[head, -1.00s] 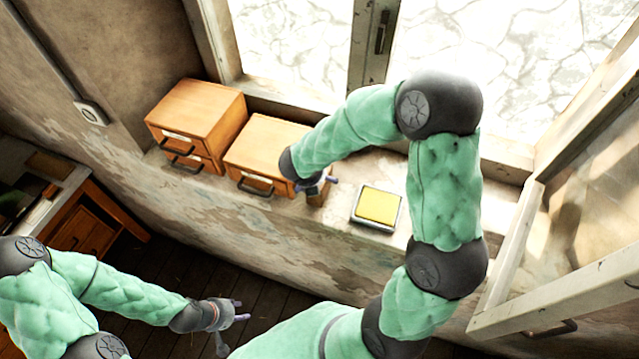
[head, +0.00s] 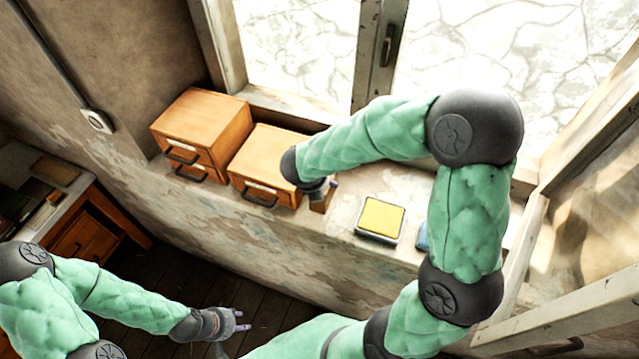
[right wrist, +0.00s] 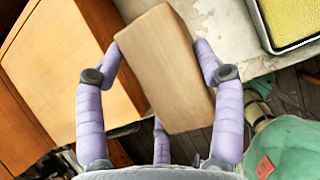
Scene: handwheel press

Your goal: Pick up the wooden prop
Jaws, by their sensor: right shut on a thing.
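The wooden prop is a plain, pale brown block (right wrist: 168,85), large in the middle of the right wrist view. My right gripper (right wrist: 160,52) is shut on it, with fingers against its two long sides. In the head view the prop (head: 321,201) is small and partly hidden by my right gripper (head: 324,186), just right of the lower drawer box on the sill. I cannot tell whether its base touches the sill. My left gripper (head: 241,320) is empty and its fingers are apart, low over the dark floor.
A taller wooden drawer box (head: 202,122) and a lower one (head: 268,157) stand left of the prop. A grey tray with a yellow pad (head: 381,218) lies to its right. A blue thing (head: 422,236) is partly hidden by my right arm. The window frame (head: 378,55) rises behind.

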